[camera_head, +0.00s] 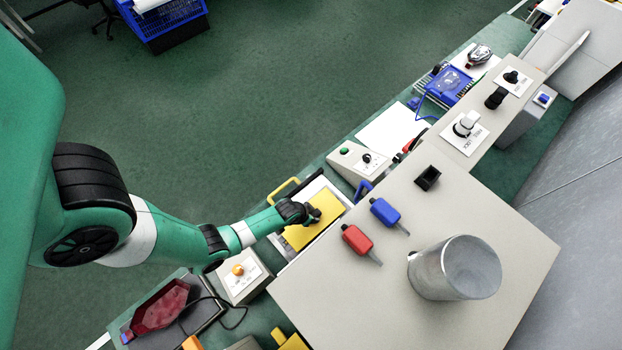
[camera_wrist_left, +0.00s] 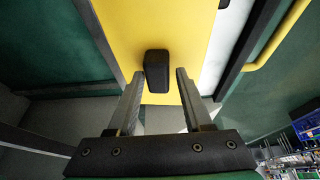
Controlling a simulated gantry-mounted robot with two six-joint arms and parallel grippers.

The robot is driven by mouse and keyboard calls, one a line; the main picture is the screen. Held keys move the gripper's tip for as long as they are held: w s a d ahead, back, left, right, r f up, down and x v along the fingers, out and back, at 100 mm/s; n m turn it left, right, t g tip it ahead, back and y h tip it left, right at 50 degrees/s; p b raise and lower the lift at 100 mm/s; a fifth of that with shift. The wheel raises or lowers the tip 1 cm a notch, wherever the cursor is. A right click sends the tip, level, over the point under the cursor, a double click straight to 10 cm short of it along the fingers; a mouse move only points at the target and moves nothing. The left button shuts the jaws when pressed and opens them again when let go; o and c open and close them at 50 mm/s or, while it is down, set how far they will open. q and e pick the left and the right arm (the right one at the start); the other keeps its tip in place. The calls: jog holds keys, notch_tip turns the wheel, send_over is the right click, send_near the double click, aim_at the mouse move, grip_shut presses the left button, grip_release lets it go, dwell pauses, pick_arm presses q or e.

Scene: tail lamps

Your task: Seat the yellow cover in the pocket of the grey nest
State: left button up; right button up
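The yellow cover (camera_head: 299,238) is a flat plate beside the grey work surface in the head view. It fills the upper middle of the left wrist view (camera_wrist_left: 188,20) and carries a black block-shaped knob (camera_wrist_left: 157,70). My left gripper (camera_wrist_left: 160,77) is open, with a fingertip on each side of the knob and visible gaps to it. The left gripper (camera_head: 312,213) is over the cover in the head view. A pale plate with a dark edge (camera_head: 318,187) shows beside the cover; I cannot tell whether it is the grey nest or see its pocket. My right gripper is out of view.
A yellow handle (camera_head: 283,188) stands by the pale plate. A grey box with an orange button (camera_head: 238,270) and one with a green button (camera_head: 345,151) flank the area. Red (camera_head: 357,239) and blue (camera_head: 384,211) tagged pieces and a metal cylinder (camera_head: 455,268) are on the grey surface.

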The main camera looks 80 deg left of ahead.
pick_arm(q)
jog(key=shift+o, duration=1.3)
jog(key=shift+r, duration=0.15)
jog(key=p+v, duration=0.6)
jog(key=v, duration=0.5)
jog(key=shift+r, duration=0.2)
jog(key=shift+s, duration=0.1)
